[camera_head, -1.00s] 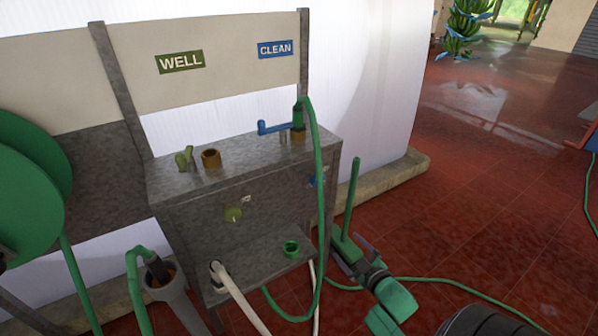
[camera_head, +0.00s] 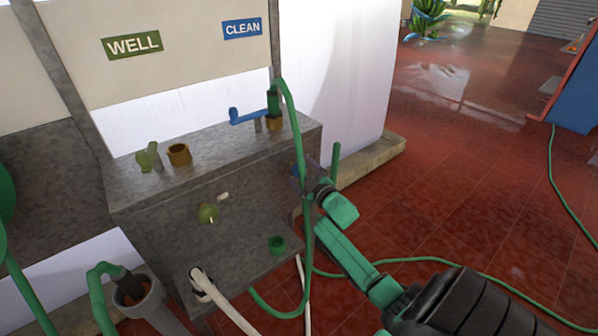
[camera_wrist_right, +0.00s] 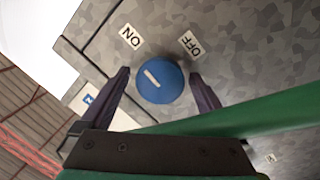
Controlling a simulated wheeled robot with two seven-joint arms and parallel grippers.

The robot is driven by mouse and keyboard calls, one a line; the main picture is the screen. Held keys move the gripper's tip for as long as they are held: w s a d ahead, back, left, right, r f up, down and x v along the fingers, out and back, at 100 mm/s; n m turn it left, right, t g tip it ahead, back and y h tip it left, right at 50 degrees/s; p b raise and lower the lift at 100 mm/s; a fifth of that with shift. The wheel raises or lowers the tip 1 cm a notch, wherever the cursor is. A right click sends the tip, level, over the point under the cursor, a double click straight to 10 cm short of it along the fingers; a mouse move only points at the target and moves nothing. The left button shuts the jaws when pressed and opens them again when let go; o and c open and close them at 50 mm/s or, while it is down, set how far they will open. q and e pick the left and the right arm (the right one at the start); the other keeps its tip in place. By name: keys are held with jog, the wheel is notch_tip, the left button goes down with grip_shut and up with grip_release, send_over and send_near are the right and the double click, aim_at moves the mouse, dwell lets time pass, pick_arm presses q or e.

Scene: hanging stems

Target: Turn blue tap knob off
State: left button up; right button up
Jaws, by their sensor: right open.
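The blue tap knob (camera_wrist_right: 166,88) is round with a white line mark, on the side face of a grey metal stand. The line points towards the ON label (camera_wrist_right: 131,37); the OFF label (camera_wrist_right: 190,44) is on the other side. My right gripper (camera_wrist_right: 158,77) is open, with one finger on each side of the knob; contact is not clear. In the head view my right gripper (camera_head: 308,180) is at the stand's right side and mostly hides the knob. My left gripper is not in view.
A green hose (camera_head: 296,115) hangs down past my right gripper and crosses close below the fingers in the wrist view (camera_wrist_right: 225,118). The stand (camera_head: 235,150) carries a blue spout (camera_head: 247,117) and a green knob (camera_head: 208,213). Red floor to the right is mostly open.

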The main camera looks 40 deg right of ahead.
jog(key=shift+w, duration=0.1)
jog(key=c, duration=1.3)
jog(key=shift+c, duration=0.2)
